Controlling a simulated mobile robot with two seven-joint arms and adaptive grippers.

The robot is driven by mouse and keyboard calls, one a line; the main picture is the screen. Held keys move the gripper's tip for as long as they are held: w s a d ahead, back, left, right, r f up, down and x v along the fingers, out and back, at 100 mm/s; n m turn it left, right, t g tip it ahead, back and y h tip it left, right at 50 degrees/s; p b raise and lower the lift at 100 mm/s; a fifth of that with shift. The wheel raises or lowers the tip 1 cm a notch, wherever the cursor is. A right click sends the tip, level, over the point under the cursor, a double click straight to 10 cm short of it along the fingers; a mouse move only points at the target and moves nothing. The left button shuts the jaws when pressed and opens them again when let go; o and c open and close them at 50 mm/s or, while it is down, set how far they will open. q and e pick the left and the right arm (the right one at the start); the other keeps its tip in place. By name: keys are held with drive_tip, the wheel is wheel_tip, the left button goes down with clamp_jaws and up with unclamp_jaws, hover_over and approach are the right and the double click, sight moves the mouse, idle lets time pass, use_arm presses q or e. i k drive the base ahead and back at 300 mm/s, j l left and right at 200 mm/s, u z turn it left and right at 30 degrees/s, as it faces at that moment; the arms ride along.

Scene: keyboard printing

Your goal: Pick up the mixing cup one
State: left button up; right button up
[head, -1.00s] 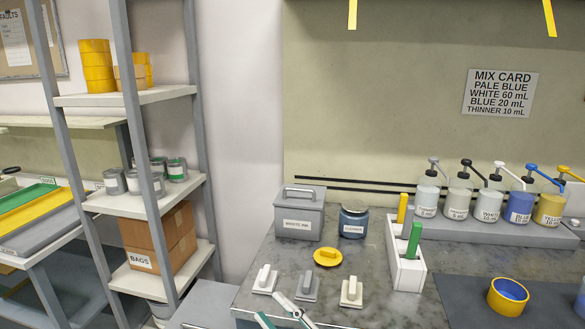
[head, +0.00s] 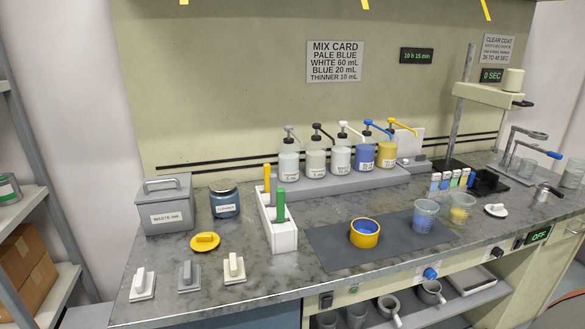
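Two clear graduated cups stand on the right half of the counter. One clear cup (head: 425,216) looks bluish and stands on the dark mat. The other clear cup (head: 461,208), with something yellow in or behind it, stands just right of it. I cannot read a label that tells which is mixing cup one. Neither of my grippers shows in the head view.
A yellow ring-shaped container with blue inside (head: 365,234) sits on the dark mat (head: 330,252). Pump bottles (head: 341,153) stand behind. A white holder (head: 282,238), waste ink box (head: 165,208) and cleaner jar (head: 224,202) are left. Metal cups (head: 388,307) are on the shelf below.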

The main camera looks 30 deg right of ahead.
sight(424, 217)
drive_tip(key=z, duration=1.25)
